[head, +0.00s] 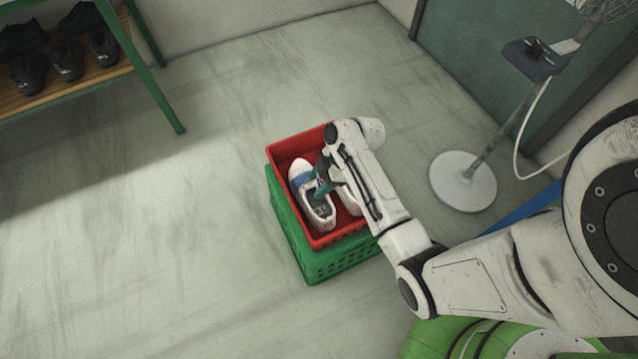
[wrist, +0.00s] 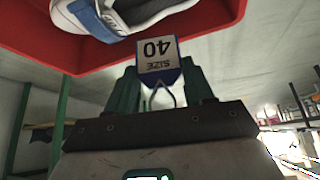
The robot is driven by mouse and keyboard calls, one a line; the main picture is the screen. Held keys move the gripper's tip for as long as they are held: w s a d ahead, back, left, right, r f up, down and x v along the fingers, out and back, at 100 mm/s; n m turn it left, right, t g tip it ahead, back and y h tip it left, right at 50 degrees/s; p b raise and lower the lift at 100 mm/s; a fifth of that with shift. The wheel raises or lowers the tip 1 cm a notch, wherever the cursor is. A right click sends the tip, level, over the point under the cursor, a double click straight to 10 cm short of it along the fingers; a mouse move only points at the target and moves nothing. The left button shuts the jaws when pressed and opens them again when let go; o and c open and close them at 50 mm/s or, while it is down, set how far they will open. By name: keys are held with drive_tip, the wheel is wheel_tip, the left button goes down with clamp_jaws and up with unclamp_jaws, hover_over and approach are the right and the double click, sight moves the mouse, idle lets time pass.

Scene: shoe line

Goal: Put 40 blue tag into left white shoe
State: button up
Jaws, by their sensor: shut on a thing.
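The tag (wrist: 158,52), blue-edged with a white face reading "SIZE 40", is held between the fingers of my gripper (wrist: 158,85) in the wrist view. It appears upside down there, with a thin loop below it. In the head view my gripper (head: 323,178) is over the left white shoe (head: 318,212), which lies in the red crate (head: 273,158). Part of this shoe also shows at the top of the wrist view (wrist: 125,14). A second white shoe (head: 347,198) lies to its right, partly hidden by my arm. Whether the tag touches the left shoe cannot be told.
The red crate sits on a green crate (head: 290,235). A fan stand with a round white base (head: 463,181) is to the right. A rack (head: 75,83) with dark shoes stands at the upper left. The floor on the left is clear.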

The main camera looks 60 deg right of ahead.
drive_tip(key=shift+f+b, duration=2.6)
drive_tip(key=shift+f, duration=0.05)
drive_tip(key=shift+f+b, duration=1.3)
drive_tip(key=shift+f, duration=0.7)
drive_tip(key=o, duration=1.1)
drive_tip(key=shift+r, duration=0.15)
drive_tip(key=p+v, duration=0.3)
drive_tip(key=v, duration=0.7)
drive_tip(key=shift+r, duration=0.25)
drive_tip(key=shift+d, duration=0.1)
